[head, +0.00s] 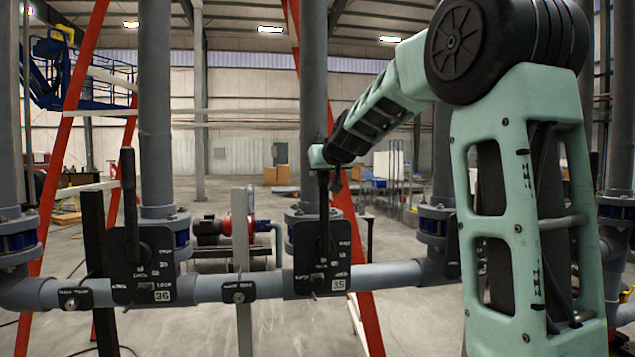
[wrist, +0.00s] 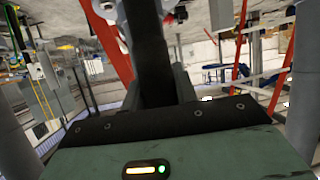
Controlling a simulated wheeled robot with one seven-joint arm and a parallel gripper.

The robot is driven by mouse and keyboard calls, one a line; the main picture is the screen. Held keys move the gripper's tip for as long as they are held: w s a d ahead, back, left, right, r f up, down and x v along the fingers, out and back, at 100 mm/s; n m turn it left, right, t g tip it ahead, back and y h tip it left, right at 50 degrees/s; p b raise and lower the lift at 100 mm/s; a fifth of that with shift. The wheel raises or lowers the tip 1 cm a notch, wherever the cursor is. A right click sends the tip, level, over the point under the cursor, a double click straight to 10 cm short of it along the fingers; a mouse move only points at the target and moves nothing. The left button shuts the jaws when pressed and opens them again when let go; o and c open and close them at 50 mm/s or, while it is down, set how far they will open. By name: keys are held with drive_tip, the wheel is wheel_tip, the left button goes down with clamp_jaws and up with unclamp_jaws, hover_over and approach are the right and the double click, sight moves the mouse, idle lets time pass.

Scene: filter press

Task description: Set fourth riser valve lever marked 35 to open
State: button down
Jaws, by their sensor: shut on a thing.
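The valve marked 35 has a black plate (head: 301,262) with white lettering, mounted on the grey horizontal pipe below the middle riser. Its black lever (head: 324,215) stands about upright in front of the plate. My gripper (head: 324,172) is at the upper end of this lever and shut on it. The arm reaches in from the upper right. The fingertips are small and dark in the head view, so their exact contact is hard to see. In the wrist view a dark upright bar (wrist: 150,50) rises beyond the gripper housing; I cannot tell whether it is lever or finger.
The valve marked 36 (head: 147,268) is on the left, with its own black lever (head: 129,200) upright. Grey risers (head: 155,110) stand behind the plates. A red ladder (head: 78,110) stands behind at the left. My arm covers much of the right side.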

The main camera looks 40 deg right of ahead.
drive_tip(key=shift+s+d+r+b, duration=0.15)
drive_tip(key=shift+s+d+b, duration=0.15)
drive_tip(key=shift+d+b, duration=0.35)
drive_tip(key=c, duration=1.1)
unclamp_jaws()
drive_tip(key=shift+a, duration=0.1)
drive_tip(key=shift+a, duration=0.1)
